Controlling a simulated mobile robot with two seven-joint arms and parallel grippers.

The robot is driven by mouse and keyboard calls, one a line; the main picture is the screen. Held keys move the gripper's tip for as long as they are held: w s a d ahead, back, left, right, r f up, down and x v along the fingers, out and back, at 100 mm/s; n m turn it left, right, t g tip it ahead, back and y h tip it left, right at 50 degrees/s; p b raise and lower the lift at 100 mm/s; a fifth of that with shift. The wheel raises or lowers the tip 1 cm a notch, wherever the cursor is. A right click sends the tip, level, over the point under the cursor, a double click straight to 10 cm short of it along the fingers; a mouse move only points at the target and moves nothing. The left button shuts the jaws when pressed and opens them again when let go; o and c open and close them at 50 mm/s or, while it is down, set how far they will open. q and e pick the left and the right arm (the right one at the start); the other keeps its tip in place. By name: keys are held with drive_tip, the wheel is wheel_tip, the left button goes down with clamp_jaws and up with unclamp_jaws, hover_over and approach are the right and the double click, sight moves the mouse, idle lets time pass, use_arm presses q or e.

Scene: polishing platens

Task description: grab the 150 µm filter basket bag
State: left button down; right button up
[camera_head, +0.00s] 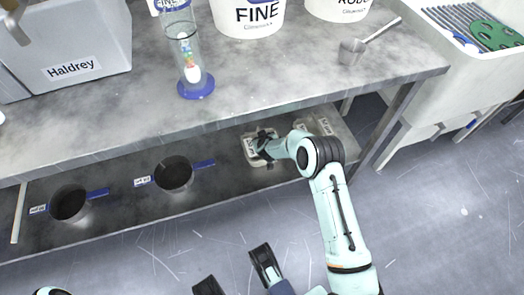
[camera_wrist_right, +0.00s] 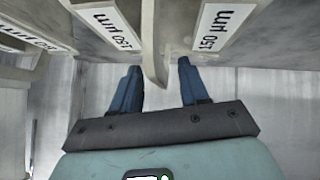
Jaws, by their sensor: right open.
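Pale filter basket bags with white labels sit on the lower shelf; one (camera_head: 251,156) is at my right gripper (camera_head: 262,146), and another pale labelled one (camera_head: 318,124) is just right of it. My left gripper (camera_head: 236,273) is open and empty at the bottom of the head view.
Two dark round pans (camera_head: 69,203) (camera_head: 174,174) with blue handles stand left on the lower shelf (camera_head: 125,205). The worktop (camera_head: 300,80) above carries a grey Haldrey box (camera_head: 70,45), a glass cylinder (camera_head: 187,60), white FINE bucket (camera_head: 247,15) and metal scoop (camera_head: 352,48). A sink (camera_head: 450,75) is at right.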

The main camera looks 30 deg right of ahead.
drive_tip(key=shift+w+d+f, duration=0.25)
drive_tip(key=shift+w+f, duration=0.25)
drive_tip(key=shift+r, duration=0.1)
clamp_jaws()
